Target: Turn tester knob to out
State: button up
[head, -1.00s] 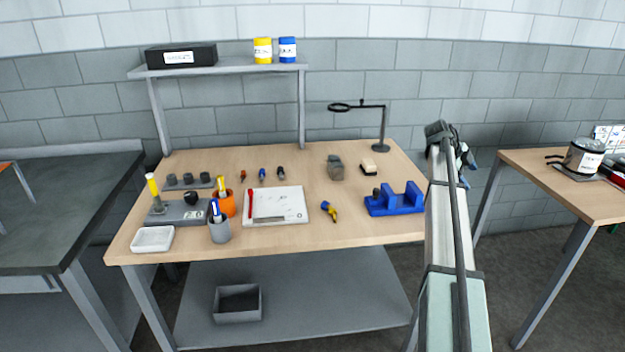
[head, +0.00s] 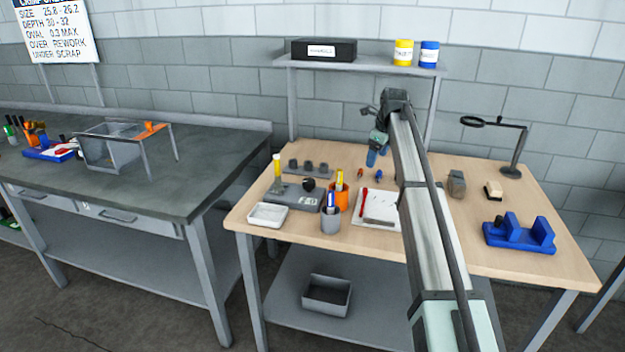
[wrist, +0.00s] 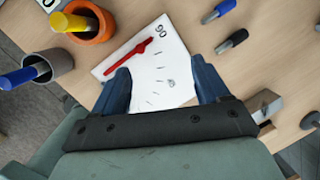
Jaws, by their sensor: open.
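The grey tester (head: 290,197) sits at the left of the wooden bench, with a black knob (head: 308,184) on top and a yellow-topped post (head: 277,165) at its left end. I cannot read which way the knob points. My gripper (head: 378,155) is above the bench, to the right of the tester and apart from it. In the wrist view my gripper (wrist: 160,72) has its two blue fingers spread, with nothing held between them. A white plate (wrist: 150,85) with tick marks and a red pointer lies below the fingers. The knob is not visible in the wrist view.
An orange cup (head: 341,198) and a grey cup (head: 330,222), both holding markers, stand just right of the tester. A white tray (head: 268,215) is in front of it. Grey cylinders (head: 308,167) stand behind. A shelf (head: 360,66) rises at the back.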

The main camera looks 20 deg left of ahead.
aim_at(309, 180)
jog(key=s+a+r+n+g+y, duration=0.1)
jog(key=s+a, duration=0.1)
jog(key=a, duration=0.6)
jog(key=s+a+r+n+y, duration=0.1)
jog(key=s+a, duration=0.2)
jog(key=a, duration=0.5)
jog(key=shift+y, duration=0.3)
jog(key=x, duration=1.3)
jog(key=shift+a+f, duration=0.25)
jog(key=shift+a, duration=0.05)
jog(key=c, duration=1)
